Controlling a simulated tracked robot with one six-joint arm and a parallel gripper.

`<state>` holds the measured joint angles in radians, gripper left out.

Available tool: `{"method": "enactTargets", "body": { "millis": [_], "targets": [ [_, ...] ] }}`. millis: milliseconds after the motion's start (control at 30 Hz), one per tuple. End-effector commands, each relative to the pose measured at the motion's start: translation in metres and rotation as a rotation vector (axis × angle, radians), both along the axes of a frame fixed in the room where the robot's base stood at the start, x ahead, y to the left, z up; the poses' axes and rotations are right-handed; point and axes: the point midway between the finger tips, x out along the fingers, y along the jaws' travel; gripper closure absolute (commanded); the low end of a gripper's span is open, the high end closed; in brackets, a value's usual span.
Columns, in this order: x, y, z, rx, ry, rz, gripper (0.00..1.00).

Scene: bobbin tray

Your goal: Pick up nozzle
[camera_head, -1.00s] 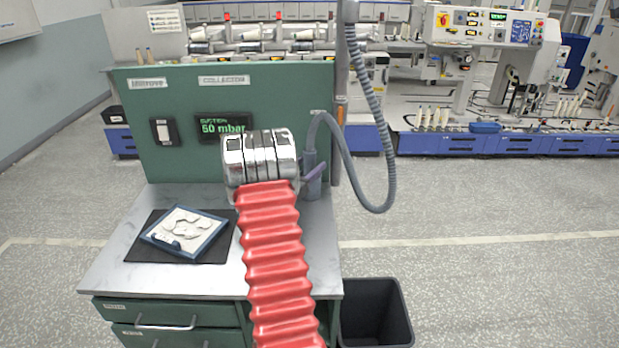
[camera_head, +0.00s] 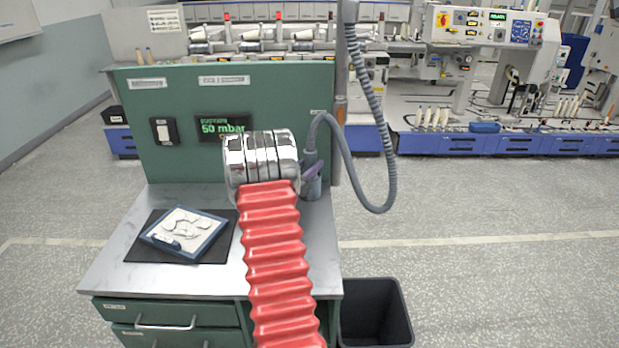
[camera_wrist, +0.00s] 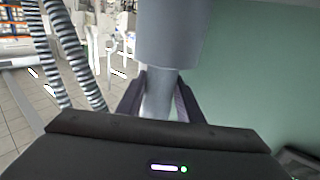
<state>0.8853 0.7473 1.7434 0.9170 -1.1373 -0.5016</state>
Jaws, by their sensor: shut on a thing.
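The nozzle is a grey cylinder on the end of a ribbed grey hose. In the wrist view the nozzle (camera_wrist: 157,95) stands upright between the two dark fingers of my gripper (camera_wrist: 160,98), which is shut on its narrower lower part. In the head view the nozzle (camera_head: 309,160) shows at the right of my silver wrist, beside the green panel. Only a purple-grey finger (camera_head: 314,170) of my gripper shows there. A grey holder cup (camera_head: 314,188) stands just below. Whether the nozzle still sits in it I cannot tell.
The hose (camera_head: 372,90) loops down at the right of the bench from a vertical post. A blue-framed tray (camera_head: 211,243) with white pieces lies on a dark mat at the left of the bench (camera_head: 110,270). A black bin (camera_head: 375,312) stands at the right.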

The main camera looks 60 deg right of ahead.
Motion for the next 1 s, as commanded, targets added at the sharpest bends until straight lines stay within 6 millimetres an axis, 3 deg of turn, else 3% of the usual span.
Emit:
{"method": "enactTargets", "body": {
  "millis": [300,633,767,1000],
  "targets": [
    [0.0,0.0,0.0,0.0,0.0,0.0,0.93],
    [0.0,0.0,0.005,-0.002,-0.001,0.0,0.93],
    [0.0,0.0,0.016,-0.001,-0.002,0.0,0.93],
    [0.0,0.0,0.054,-0.003,-0.003,0.001,0.93]
  ]
}}
